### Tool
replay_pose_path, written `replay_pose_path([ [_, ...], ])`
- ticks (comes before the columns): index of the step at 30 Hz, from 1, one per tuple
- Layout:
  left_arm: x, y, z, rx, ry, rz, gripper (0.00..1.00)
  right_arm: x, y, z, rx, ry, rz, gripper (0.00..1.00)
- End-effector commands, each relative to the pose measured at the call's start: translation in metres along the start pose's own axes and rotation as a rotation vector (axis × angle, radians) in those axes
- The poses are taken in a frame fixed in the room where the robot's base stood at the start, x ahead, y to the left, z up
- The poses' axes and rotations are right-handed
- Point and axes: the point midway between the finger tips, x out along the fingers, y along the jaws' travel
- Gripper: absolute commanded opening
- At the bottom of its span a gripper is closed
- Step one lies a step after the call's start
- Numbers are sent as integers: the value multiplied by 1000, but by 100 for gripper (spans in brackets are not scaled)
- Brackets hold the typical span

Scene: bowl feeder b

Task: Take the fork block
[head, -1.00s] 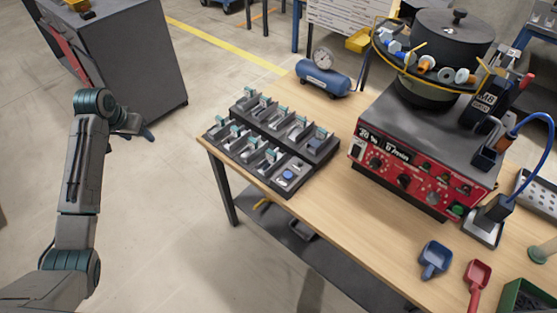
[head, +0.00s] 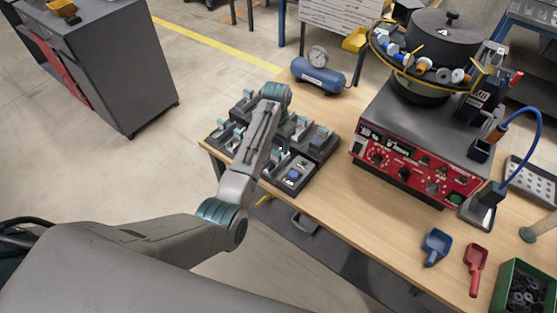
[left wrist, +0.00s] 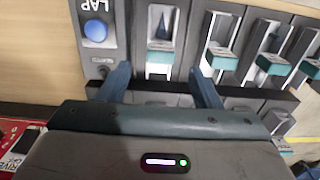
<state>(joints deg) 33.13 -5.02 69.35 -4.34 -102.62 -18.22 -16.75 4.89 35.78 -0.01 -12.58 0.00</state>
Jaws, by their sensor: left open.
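A dark two-row rack (head: 318,156) of slots with teal-tipped clips stands on the left part of the bench. I cannot tell for certain which piece is the fork block. In the left wrist view, my left gripper (left wrist: 162,88) is open over the rack, its two blue fingers apart. Whether the fingers touch anything is unclear. In the head view my left forearm covers the middle of the rack and hides most of the gripper. My right gripper is not in view.
A blue button (left wrist: 96,28) sits beside a "LAP" label on the rack's end. A red-fronted bowl feeder (head: 415,165) stands to the right, a blue tank (head: 318,76) behind. Blue (head: 435,245) and red (head: 476,262) scoops lie near a green bin (head: 522,290).

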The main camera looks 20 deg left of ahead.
Motion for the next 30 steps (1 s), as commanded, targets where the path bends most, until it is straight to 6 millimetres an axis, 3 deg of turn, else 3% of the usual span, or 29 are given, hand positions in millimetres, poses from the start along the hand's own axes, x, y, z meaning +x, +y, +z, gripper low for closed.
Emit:
replay_pose_path([
  [5, 11, 0, 0, -1, -1, 1, 58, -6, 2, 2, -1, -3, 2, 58],
  [11, 37, 0, 2, -1, -3, 1, 58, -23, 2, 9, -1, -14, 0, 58],
  [15, 55, 0, 1, -1, 0, 0, 58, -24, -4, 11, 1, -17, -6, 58],
  [23, 60, 0, 1, -2, 1, 0, 58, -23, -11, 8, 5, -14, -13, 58],
  [25, 60, 0, 1, -1, 1, 0, 50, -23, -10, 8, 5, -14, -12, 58],
  [30, 60, 0, 1, -1, 1, 0, 17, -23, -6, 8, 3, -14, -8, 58],
])
